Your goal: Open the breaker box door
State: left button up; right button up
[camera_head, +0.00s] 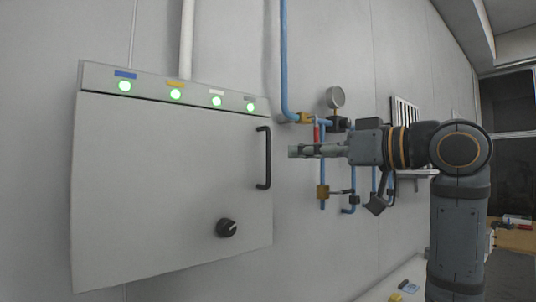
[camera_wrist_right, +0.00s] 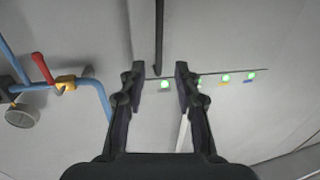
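The grey breaker box door (camera_head: 150,185) is shut on the wall at the left of the head view. A black vertical bar handle (camera_head: 266,158) is at its right edge. My right gripper (camera_head: 292,151) is just right of the handle at about its mid-height, apart from it in the picture. In the right wrist view my right gripper (camera_wrist_right: 158,72) is open and empty, and the dark handle (camera_wrist_right: 159,35) shows between and beyond its fingertips. A black rotary knob (camera_head: 227,228) is low on the door. My left gripper is out of view.
Several green lights (camera_head: 176,94) line the strip above the door. Blue pipes with a round gauge (camera_head: 336,97) and a red valve lever (camera_wrist_right: 42,67) are on the wall, partly behind my right arm. A cluttered table (camera_head: 515,238) stands far right.

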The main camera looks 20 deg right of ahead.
aim_at(269, 151)
jog(key=p+x, duration=0.4)
jog(key=x, duration=0.5)
jog(key=shift+w+a+r+p, duration=0.15)
jog(key=shift+p, duration=0.15)
jog(key=shift+w+a, duration=0.2)
jog(key=shift+w, duration=0.25)
jog(key=shift+d, duration=0.1)
grip_shut()
